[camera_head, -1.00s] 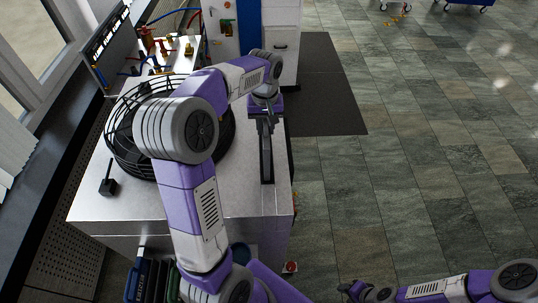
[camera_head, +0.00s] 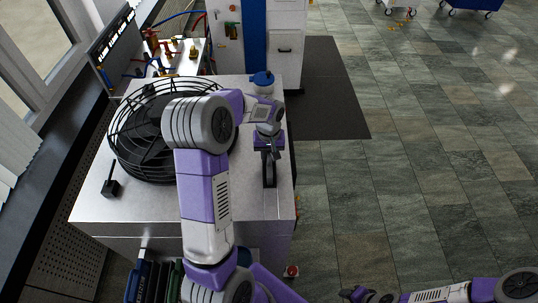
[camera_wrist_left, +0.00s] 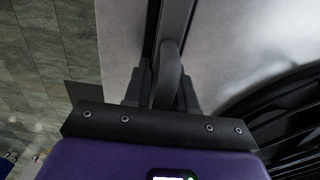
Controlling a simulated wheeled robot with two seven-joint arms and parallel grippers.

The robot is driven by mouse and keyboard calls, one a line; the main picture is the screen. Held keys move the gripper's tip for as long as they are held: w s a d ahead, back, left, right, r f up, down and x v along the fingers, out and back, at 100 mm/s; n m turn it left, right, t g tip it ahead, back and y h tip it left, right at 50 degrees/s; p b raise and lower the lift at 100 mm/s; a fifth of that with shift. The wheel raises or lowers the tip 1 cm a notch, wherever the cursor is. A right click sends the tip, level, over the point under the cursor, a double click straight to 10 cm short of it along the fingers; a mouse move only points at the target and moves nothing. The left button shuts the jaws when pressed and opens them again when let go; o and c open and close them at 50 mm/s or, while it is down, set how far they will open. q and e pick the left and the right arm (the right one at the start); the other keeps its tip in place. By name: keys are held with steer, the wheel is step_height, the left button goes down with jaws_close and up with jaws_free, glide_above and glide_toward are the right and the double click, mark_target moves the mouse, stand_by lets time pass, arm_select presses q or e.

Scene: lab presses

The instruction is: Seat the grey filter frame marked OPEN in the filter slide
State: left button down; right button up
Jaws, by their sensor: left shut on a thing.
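A long narrow black slide (camera_head: 270,178) lies on the right part of the metal cabinet top; it also shows in the left wrist view (camera_wrist_left: 150,25). My left gripper (camera_head: 268,150) is over it, its wrist hiding the slide's far part. In the left wrist view the gripper (camera_wrist_left: 162,88) is shut on a dark grey rounded piece (camera_wrist_left: 170,65), in line with the slide. I cannot tell whether this piece is the grey filter frame, and no OPEN mark is readable. My right gripper (camera_head: 355,293) is low at the bottom edge, too small to tell its state.
A round black wire-guarded fan (camera_head: 150,135) takes up the left of the cabinet top (camera_head: 155,208). A blue-capped container (camera_head: 262,79) stands at the far edge. A small black block (camera_head: 110,188) sits at the left. Bare metal lies in front of the fan.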

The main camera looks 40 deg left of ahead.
arm_select(q)
steer(key=shift+f, duration=0.15)
steer(key=c, duration=0.9)
jaws_free()
step_height(320, 180, up, 12)
steer(key=shift+r, duration=0.2)
